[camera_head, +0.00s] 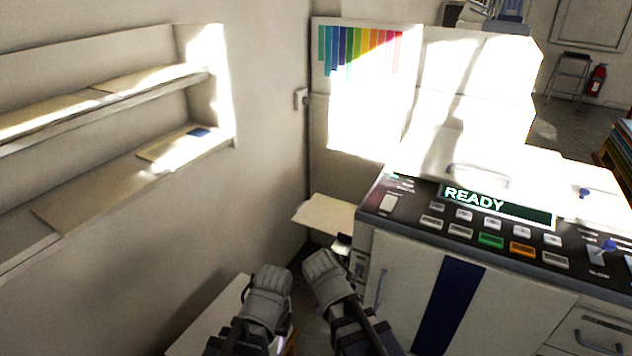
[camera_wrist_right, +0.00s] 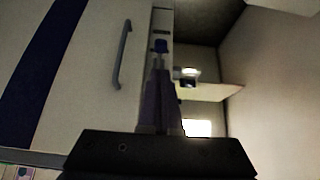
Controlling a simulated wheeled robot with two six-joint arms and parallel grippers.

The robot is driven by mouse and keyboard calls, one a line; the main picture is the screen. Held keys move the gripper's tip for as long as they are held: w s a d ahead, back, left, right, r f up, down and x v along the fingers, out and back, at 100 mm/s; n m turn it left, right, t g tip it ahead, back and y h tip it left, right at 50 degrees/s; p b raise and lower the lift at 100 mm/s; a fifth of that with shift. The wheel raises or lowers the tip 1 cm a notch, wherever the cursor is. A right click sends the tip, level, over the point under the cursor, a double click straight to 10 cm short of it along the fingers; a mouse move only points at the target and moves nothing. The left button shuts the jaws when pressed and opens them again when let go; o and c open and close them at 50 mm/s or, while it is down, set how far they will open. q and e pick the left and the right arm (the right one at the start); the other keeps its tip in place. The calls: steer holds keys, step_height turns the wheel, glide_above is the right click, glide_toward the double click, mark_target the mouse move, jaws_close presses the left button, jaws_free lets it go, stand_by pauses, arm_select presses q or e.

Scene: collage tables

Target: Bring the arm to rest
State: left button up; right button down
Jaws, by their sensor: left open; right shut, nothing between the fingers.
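My left gripper (camera_head: 268,280) is at the bottom middle of the head view, in front of the white copier-like machine's left side and over a pale low surface. It is open, and I see nothing held in it. My right gripper (camera_head: 322,262) is close beside it, just left of the machine's front. In the right wrist view its fingers (camera_wrist_right: 160,85) are together with nothing between them. A small blue piece shows at their tips. The fingertips are hard to make out in the head view.
The white machine (camera_head: 405,275) fills the right, its panel (camera_head: 497,204) reading READY. A pale tray (camera_head: 325,214) juts from its left side. Wall shelves (camera_head: 105,175) with flat sheets are at the left. A pale low surface (camera_head: 212,318) lies below. A narrow gap separates wall and machine.

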steer(key=s+a+r+n+g+y+p, duration=0.1)
steer(key=s+a+r+n+g+p, duration=0.2)
steer(key=s+n+p, duration=0.2)
steer(key=s+a+r+n+g+y+p, duration=0.1)
steer(key=s+a+r+n+g+p, duration=0.2)
steer(key=s, duration=0.6)
steer(key=a+n+p, duration=0.1)
steer(key=n+p, duration=0.1)
steer(key=shift+r+n+y, duration=0.15)
steer(key=shift+n+y, duration=0.15)
steer(key=shift+y, duration=0.1)
steer(key=w+d+n+t+y+b, duration=0.1)
steer(key=w+d+n+t+y, duration=0.2)
steer(key=w+d+n, duration=0.75)
steer(key=w+f+m+b, duration=0.1)
steer(key=w+f+b, duration=0.1)
steer(key=f+b, duration=0.2)
steer(key=w+f+m+b, duration=0.1)
steer(key=w+f+b, duration=0.2)
steer(key=f+b, duration=0.1)
steer(key=w+f+m+b, duration=0.1)
steer(key=w+f+b, duration=0.2)
steer(key=f+b, duration=0.1)
steer(key=shift+w+d+f+b, duration=0.1)
steer(key=shift+d+f+b, duration=0.15)
steer(key=shift+f+b, duration=0.15)
steer(key=shift+w+d+f+b, duration=0.1)
steer(key=shift+f+b, duration=0.2)
steer(key=shift+f, duration=0.05)
